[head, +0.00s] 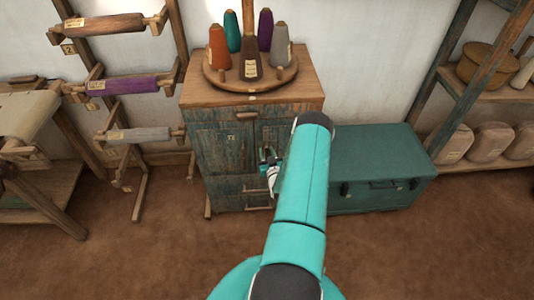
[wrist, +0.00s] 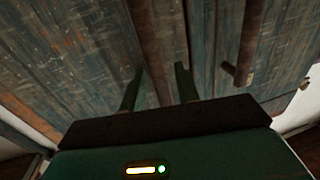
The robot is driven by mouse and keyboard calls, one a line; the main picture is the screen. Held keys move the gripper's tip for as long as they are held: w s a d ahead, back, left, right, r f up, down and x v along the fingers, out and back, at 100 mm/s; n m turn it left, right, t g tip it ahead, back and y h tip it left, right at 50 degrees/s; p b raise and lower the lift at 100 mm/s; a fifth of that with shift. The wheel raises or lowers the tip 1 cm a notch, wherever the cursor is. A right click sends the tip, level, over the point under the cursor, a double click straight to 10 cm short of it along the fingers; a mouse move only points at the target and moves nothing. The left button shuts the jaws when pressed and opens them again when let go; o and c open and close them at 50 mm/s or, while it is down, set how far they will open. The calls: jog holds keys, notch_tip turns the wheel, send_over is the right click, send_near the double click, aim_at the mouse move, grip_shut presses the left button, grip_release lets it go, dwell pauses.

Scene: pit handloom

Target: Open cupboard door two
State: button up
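The wooden cupboard (head: 208,109) has worn blue-green doors. Its left door (head: 222,152) looks closed; the right door (head: 270,132) is partly covered by my arm and also looks closed. I cannot read which door is number two. My gripper (head: 268,158) is in front of the right door's lower part. In the wrist view my gripper (wrist: 159,88) has its two dark fingers apart. A brown upright bar (wrist: 152,40), seemingly a door handle, runs down between them; I cannot tell whether they touch it. A second brown bar (wrist: 252,40) is to the right, with a short peg near its end.
A round rack (head: 235,80) with several yarn cones stands on the cupboard. A teal chest (head: 375,155) stands close on the right. Yarn-roller stands (head: 130,135) are at the left, and shelving (head: 455,85) at the right. The brown floor in front is clear.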

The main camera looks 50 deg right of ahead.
grip_shut()
dwell(0.3)
